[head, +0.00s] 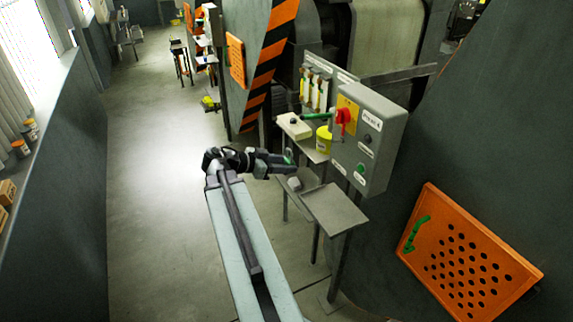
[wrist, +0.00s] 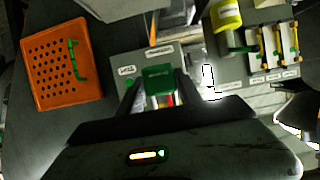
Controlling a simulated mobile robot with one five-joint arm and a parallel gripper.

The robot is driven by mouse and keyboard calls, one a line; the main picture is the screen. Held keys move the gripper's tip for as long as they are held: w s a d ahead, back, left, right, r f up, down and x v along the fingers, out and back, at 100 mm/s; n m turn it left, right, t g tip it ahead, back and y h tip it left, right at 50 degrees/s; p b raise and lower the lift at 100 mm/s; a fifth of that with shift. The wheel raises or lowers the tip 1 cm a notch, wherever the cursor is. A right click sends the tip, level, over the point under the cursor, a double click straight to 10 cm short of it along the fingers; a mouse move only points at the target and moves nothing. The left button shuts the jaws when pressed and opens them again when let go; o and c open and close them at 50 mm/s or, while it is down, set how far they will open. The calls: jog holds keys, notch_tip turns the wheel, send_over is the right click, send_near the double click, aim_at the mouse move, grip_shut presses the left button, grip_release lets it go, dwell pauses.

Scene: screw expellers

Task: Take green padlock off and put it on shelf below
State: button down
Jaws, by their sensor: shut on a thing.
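The green padlock shows in the wrist view (wrist: 157,78), held between the dark fingers of my gripper (wrist: 160,92). In the head view only a small patch of green shows at the tip of my gripper (head: 288,160). The grey control box (head: 372,140) with a red switch (head: 345,121) on a yellow plate stands right of and above my gripper. The padlock appears apart from the switch. The grey shelf (head: 335,208) is below the box, right of and lower than my gripper, and its top looks bare.
A smaller shelf behind holds a yellow container (head: 324,139) and a pale box (head: 294,126). An orange perforated panel (head: 468,258) with a green handle is at the right. Yellow gauges (head: 314,90) are behind the box. The floor at left (head: 150,190) is clear.

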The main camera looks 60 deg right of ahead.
jog(key=w+a, duration=0.3)
jog(key=a, duration=0.2)
jog(key=shift+w+a, duration=0.25)
jog(key=shift+a, duration=0.1)
dwell(0.7)
